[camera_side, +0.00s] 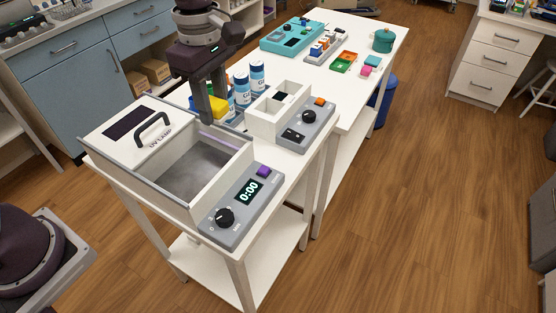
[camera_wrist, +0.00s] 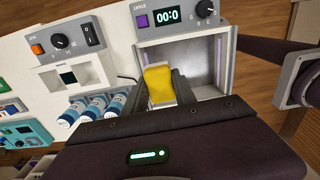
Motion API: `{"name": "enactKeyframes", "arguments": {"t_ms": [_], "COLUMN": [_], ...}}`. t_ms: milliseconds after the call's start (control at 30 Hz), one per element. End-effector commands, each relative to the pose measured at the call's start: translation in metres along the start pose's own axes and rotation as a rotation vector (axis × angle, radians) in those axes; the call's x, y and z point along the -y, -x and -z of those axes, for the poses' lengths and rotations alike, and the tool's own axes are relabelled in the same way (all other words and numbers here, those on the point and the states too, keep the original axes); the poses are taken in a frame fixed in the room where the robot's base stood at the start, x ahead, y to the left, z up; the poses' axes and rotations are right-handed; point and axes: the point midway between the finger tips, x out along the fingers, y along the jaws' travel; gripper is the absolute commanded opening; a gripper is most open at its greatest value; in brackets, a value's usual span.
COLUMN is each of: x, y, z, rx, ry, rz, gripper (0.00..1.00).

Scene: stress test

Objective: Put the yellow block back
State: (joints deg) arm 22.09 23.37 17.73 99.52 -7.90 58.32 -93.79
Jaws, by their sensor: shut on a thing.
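A yellow block (camera_side: 217,107) is between the fingers of my gripper (camera_side: 210,103) in the side view. In the wrist view the block (camera_wrist: 159,84) sits between my two fingertips (camera_wrist: 162,88), which are shut on it. The block is held up near the far inner edge of the open UV lamp box (camera_side: 150,188). In the wrist view the box (camera_wrist: 222,62) lies behind and to the right of the block. Its grey inside looks empty where I see it. My gripper partly hides the block in the side view.
A control panel with a 0:00 display (camera_side: 249,190) fronts the box. A white device with a square opening (camera_side: 280,106) and blue-white bottles (camera_side: 257,75) stand close by.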

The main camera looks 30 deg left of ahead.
Motion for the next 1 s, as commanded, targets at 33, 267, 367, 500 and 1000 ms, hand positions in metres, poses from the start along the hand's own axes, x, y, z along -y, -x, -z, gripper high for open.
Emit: {"name": "enactKeyframes", "arguments": {"t_ms": [33,267,367,500,1000], "x": [-0.016,-0.07,-0.082,-0.087,-0.087], "y": [-0.002,-0.007,-0.011,-0.028,-0.123], "z": [-0.01,-0.06,-0.078,-0.088,-0.088], "rx": [-0.003,0.0,0.001,0.002,0.003], "ry": [-0.001,-0.019,-0.031,-0.038,-0.039], "rz": [0.0,0.001,0.002,0.008,0.003], "gripper": [0.0,0.0,0.0,0.0,0.0]}}
